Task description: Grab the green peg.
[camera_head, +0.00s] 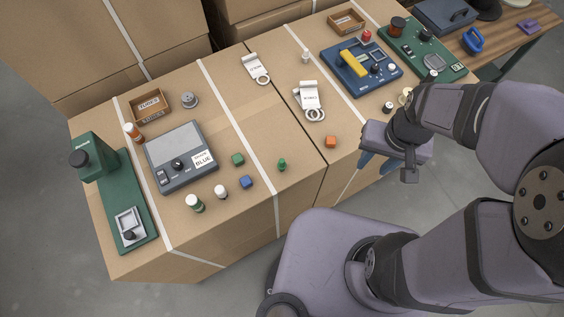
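The green peg (282,164) is small and stands on the cardboard box top near its front edge, right of the blue cube. My gripper (375,167) is to the right of the peg, near the front edge of the boxes and well apart from it. Its two blue fingers point down with a gap between them, and I see nothing held. The arm hides part of the area on the right.
A green cube (237,159), a blue cube (246,181) and an orange cube (331,141) lie near the peg. A grey scale-like device (190,178) is at left. White-tagged rings (310,98) lie behind. Cardboard around the peg is clear.

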